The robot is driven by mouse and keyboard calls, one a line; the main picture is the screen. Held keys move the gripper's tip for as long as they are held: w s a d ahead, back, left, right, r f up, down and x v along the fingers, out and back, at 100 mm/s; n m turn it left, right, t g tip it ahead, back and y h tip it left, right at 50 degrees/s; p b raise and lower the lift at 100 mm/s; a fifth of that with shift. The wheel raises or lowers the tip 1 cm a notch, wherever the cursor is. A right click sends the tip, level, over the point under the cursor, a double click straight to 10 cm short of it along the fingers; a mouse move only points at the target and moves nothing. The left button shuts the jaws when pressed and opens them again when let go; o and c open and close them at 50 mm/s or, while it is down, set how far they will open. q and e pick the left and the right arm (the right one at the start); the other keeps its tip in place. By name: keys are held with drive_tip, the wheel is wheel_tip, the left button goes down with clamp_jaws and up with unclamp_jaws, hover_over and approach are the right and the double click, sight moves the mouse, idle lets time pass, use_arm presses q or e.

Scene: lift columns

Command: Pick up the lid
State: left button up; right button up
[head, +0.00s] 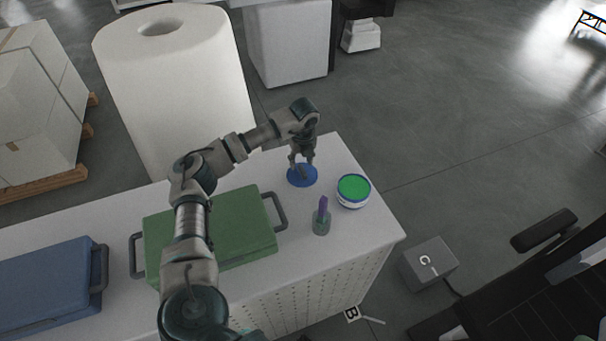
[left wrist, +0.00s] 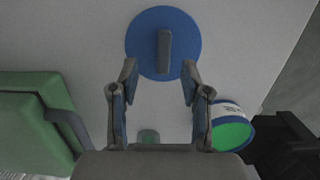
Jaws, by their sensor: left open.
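The lid (head: 299,180) is a flat blue disc with a grey bar handle, lying on the white table. In the left wrist view the lid (left wrist: 150,28) is at the top centre, its handle running lengthwise between the fingertip lines. My left gripper (head: 301,160) is just above the lid in the head view. In the left wrist view its two fingers (left wrist: 159,70) are spread apart with nothing between them; the tips overlap the lid's lower edge in the picture. I cannot tell whether they touch it. My right gripper is not in view.
A white-and-blue tub with a green top (head: 353,190) and a small jar with a purple piece (head: 321,217) stand right of the lid. A green case (head: 245,223) and a blue case (head: 45,285) lie left on the table (head: 385,232). A large white roll (head: 180,95) stands behind.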

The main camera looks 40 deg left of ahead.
sight(302, 169)
use_arm(q)
drive_tip(key=f, duration=0.4)
drive_tip(key=shift+w+a+f, duration=0.2)
drive_tip(key=shift+w+a, duration=0.1)
drive_tip(key=shift+f, duration=0.2)
drive_tip(key=shift+d+r, duration=0.15)
drive_tip(key=shift+d, duration=0.2)
drive_tip(key=shift+c, duration=0.9)
clamp_jaws()
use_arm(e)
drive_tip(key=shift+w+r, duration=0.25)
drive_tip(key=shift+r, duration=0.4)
use_arm(q)
drive_tip(key=shift+a, duration=0.2)
